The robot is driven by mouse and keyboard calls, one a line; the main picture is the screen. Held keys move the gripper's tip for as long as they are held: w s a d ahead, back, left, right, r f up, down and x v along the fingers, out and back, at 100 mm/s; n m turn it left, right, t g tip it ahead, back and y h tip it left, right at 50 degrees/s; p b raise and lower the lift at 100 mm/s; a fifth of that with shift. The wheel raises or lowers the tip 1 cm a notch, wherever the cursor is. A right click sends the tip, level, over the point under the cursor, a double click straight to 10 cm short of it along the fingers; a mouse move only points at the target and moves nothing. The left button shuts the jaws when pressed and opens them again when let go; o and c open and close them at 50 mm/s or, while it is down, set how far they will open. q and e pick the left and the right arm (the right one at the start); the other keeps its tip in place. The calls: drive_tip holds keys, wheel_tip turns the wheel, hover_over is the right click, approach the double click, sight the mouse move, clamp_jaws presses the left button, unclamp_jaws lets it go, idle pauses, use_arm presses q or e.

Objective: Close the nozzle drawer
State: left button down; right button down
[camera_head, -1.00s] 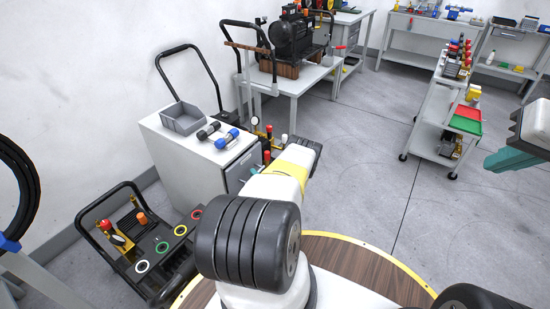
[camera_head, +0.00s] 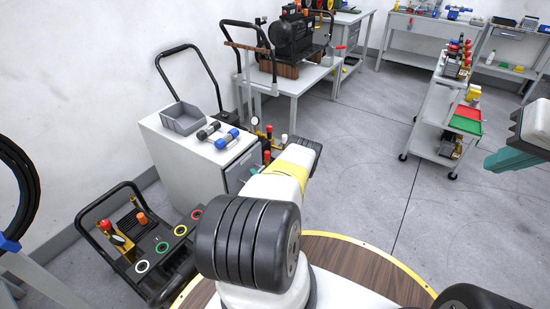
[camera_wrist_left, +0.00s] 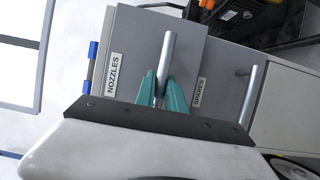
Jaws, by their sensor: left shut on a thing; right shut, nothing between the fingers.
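The nozzle drawer (camera_wrist_left: 135,45) has a grey front with a "NOZZLES" label (camera_wrist_left: 114,74) in the left wrist view. Its front stands out from the cabinet, with blue items (camera_wrist_left: 93,50) showing beside its edge, so it looks partly open. My left gripper (camera_wrist_left: 160,92) is shut on the drawer's bar handle (camera_wrist_left: 168,55), one teal finger on each side. In the head view the grey drawer front (camera_head: 240,170) is partly hidden by my left arm. My right gripper (camera_head: 512,158) is at the right edge of the head view, shut and empty, away from the cabinet.
The white cabinet (camera_head: 185,165) carries a grey bin (camera_head: 184,118) and dumbbell-like parts (camera_head: 226,139) on top. A "SPARES" drawer (camera_wrist_left: 200,92) with its own handle is beside the nozzle drawer. A black-framed cart (camera_head: 125,245) stands front left. Open floor (camera_head: 350,170) lies to the right.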

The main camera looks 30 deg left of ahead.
use_arm(q)
drive_tip(key=shift+w+a, duration=0.2)
drive_tip(key=shift+a, duration=1.75)
drive_tip(key=c, duration=1.4)
unclamp_jaws()
drive_tip(key=shift+a, duration=0.1)
approach(247, 172)
drive_tip(key=shift+x, duration=0.9)
drive_tip(key=shift+w+r, duration=0.1)
